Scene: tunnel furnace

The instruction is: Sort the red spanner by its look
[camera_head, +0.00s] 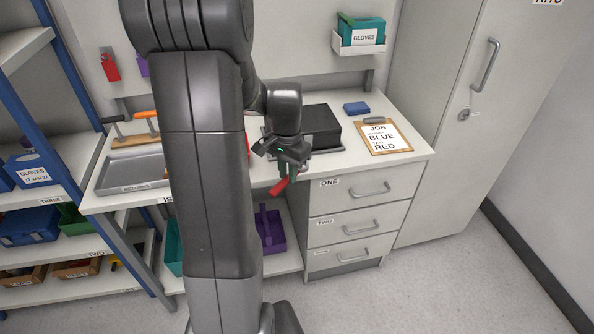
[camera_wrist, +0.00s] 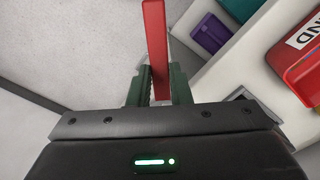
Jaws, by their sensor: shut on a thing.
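My gripper (camera_head: 287,172) is shut on the red spanner (camera_head: 279,187), in front of the workbench's front edge. In the wrist view the spanner (camera_wrist: 155,45) stands out as a long red bar between the two green fingers (camera_wrist: 156,88). The spanner's far end runs out of the top of the wrist view. A clipboard (camera_head: 383,138) on the bench shows the words JOB, BLUE and RED; its smaller words are too small to read.
Below the bench, a purple bin (camera_head: 270,228) stands on a low shelf left of the drawers (camera_head: 355,222). A grey tray (camera_head: 130,172) lies at the bench's left. A black box (camera_head: 318,127) and blue block (camera_head: 357,108) stand behind. A red bin (camera_wrist: 305,65) shows in the wrist view.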

